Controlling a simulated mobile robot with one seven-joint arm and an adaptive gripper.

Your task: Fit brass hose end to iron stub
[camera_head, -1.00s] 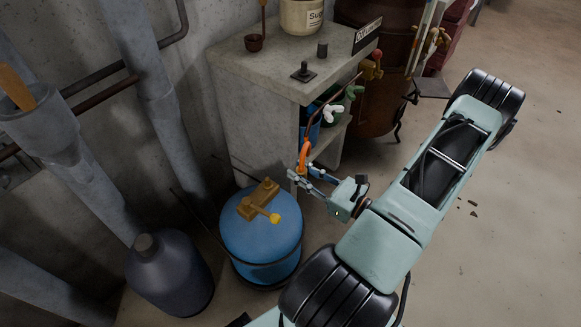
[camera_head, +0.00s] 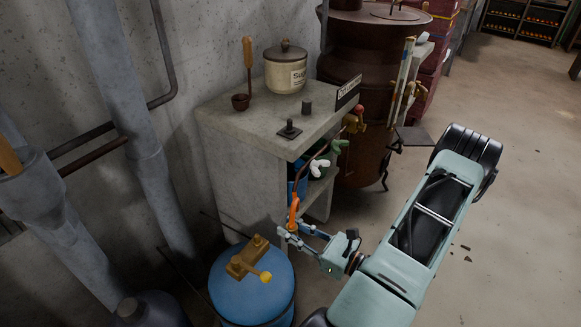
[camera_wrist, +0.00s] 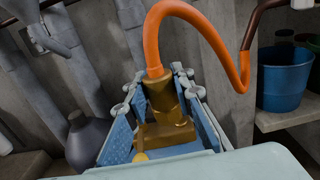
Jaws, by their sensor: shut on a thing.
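My gripper (camera_head: 288,232) is shut on the brass hose end (camera_wrist: 158,92) of the orange hose (camera_wrist: 205,30), which arches up and away to the right in the wrist view. In the head view the orange hose (camera_head: 294,210) rises from my fingertips beside the concrete cabinet. The hose end's tip is not clear against the brass fitting (camera_wrist: 165,138) behind it. A short dark stub on a square plate (camera_head: 289,130) stands upright on the cabinet top, above and apart from my gripper. It may be the iron stub; its metal cannot be told.
A blue drum (camera_head: 248,298) with the brass fitting and yellow knob stands below left of my gripper. The concrete cabinet (camera_head: 240,180) holds a ladle, a lidded pot (camera_head: 286,68), a small dark cylinder (camera_head: 307,107) and a sign. Grey pipes line the wall.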

